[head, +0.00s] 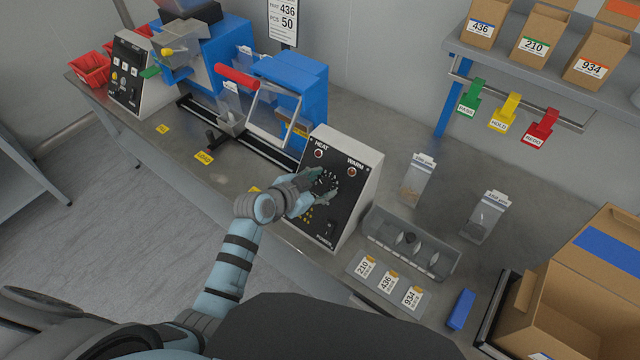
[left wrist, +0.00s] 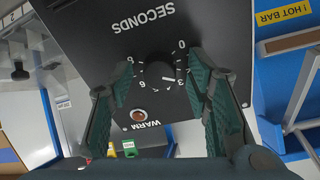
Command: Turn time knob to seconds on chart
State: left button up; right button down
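The time knob (left wrist: 158,66) is a small dark knob on the black panel, with a dial of white numbers and the word SECONDS. A white line shows near the 3; I cannot tell whether it is the pointer or a dial mark. My left gripper (head: 316,183) is in front of the control box (head: 343,157) and mostly hides the dial in the head view. In the left wrist view its teal-padded fingers (left wrist: 163,62) are apart, one on each side of the knob, with gaps visible. Label cards (head: 388,282) reading 210, 436 and 934 lie on the table. My right gripper is out of view.
A grey divided tray (head: 412,243) sits right of the box. Two clear bags (head: 416,180) (head: 485,217) stand behind it. A blue press with a red handle (head: 237,77) is on the left. A sign (head: 284,20) reads 436 and PCS 50. A cardboard box (head: 570,290) is at right.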

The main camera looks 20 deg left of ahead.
pick_arm(q)
jog(key=v, duration=1.2)
